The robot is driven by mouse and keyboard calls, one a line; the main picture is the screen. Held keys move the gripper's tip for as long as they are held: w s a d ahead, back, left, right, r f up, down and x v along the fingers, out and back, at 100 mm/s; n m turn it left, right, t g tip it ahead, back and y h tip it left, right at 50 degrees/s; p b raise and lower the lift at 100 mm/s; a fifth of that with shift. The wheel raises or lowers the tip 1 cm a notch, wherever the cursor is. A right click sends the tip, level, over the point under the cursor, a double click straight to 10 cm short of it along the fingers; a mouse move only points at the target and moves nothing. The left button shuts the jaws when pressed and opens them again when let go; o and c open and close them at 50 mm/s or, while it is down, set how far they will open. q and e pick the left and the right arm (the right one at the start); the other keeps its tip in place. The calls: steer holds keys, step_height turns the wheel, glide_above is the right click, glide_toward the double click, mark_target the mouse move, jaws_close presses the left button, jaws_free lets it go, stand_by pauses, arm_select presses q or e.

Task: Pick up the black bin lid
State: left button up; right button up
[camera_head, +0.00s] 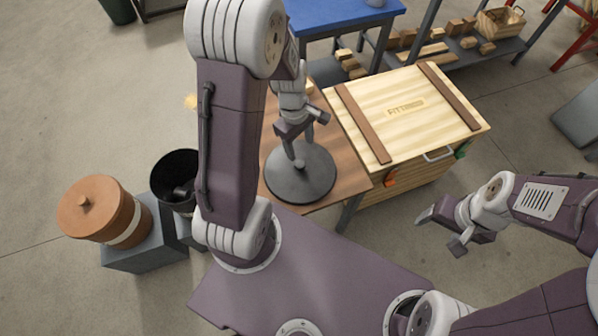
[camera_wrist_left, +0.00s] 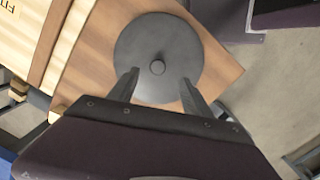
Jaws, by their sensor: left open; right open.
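The black bin lid (camera_head: 303,186) is a dark round disc with a small knob at its centre. It lies flat on the brown wooden table (camera_head: 345,172). My left gripper (camera_head: 303,140) is open above the lid, pointing down at the knob. In the left wrist view the lid (camera_wrist_left: 140,55) shows with its knob between and slightly beyond the two open fingers (camera_wrist_left: 162,78). Whether a finger touches the knob cannot be told. My right gripper (camera_head: 436,233) is open and empty over the floor at the right. A black bin (camera_head: 172,165), open at the top, stands at the left, partly hidden by my left arm.
A terracotta lidded pot (camera_head: 98,210) stands on a grey block beside the black bin. A wooden crate (camera_head: 410,110) with a handle adjoins the table at the right. A blue table (camera_head: 340,18) and a shelf with wood blocks (camera_head: 440,48) are behind.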

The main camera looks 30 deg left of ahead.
mark_target(300, 164)
arm_select(q)
steer(key=f+n, duration=0.1)
steer(key=f, duration=0.1)
steer(key=a+f+n, duration=0.1)
steer(key=shift+w+a+f+n+b, duration=0.1)
steer(key=shift+w+f+n+b, duration=0.2)
steer(key=shift+f+b, duration=0.1)
steer(key=shift+w+a+f+n, duration=0.1)
steer(key=shift+a+f+n, duration=0.1)
steer(key=shift+n, duration=0.3)
steer(key=shift+r, duration=0.1)
steer(key=shift+w+d+f, duration=0.1)
steer(key=shift+f, duration=0.15)
steer(key=f, duration=0.1)
steer(key=f+b, duration=0.1)
steer(key=shift+d+f, duration=0.2)
steer(key=shift+f, duration=0.5)
steer(key=f+b, duration=0.2)
steer(key=f, duration=0.1)
steer(key=f+b, duration=0.1)
steer(key=f, duration=0.1)
steer(key=shift+d+f, duration=0.1)
steer(key=shift+d, duration=0.25)
steer(key=shift+c, duration=1.3)
jaws_close()
arm_select(e)
step_height(300, 164, down, 6)
steer(key=shift+s+f, duration=0.15)
steer(key=shift+s, duration=0.2)
